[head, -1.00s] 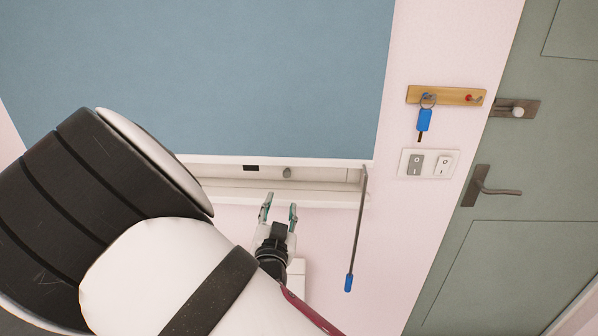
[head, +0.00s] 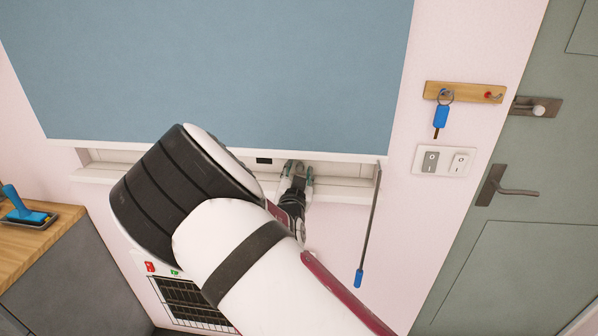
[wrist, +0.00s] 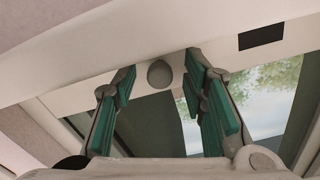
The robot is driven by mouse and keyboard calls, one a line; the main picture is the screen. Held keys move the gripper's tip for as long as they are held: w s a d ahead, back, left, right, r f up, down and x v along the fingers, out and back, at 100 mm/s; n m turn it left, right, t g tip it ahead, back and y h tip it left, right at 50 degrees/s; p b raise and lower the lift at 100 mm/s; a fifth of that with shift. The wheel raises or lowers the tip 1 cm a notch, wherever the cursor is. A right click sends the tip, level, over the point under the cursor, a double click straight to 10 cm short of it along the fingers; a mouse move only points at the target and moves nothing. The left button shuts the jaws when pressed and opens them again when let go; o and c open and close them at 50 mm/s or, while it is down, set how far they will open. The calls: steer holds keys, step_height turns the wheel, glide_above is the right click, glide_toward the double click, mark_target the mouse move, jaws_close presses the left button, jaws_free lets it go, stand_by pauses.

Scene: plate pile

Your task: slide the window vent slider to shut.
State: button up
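The vent strip (head: 340,169) runs along the window frame just under the blue blind. Its round grey knob (wrist: 160,74) shows in the wrist view between my fingers, near their tips. A dark rectangle (head: 264,160) on the strip lies left of my gripper in the head view; it also shows at upper right in the wrist view (wrist: 261,35). My gripper (head: 298,168) is open, with one green-padded finger on each side of the knob. I see gaps between the pads and the knob. In the head view my fingers largely hide the knob.
The blue blind (head: 220,70) covers the window above. A thin rod with a blue end (head: 359,277) hangs to the right of my gripper. A key (head: 440,118) hangs on a wooden rack by the door (head: 490,270). A wooden counter (head: 30,245) stands at left.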

mark_target(282, 162)
steer(key=shift+c, duration=0.6)
jaws_close()
steer(key=shift+a, duration=2.75)
steer(key=shift+o, duration=0.6)
jaws_free()
steer(key=shift+a, duration=0.1)
steer(key=shift+w, duration=0.1)
steer(key=s, duration=1.2)
steer(key=shift+a, duration=0.15)
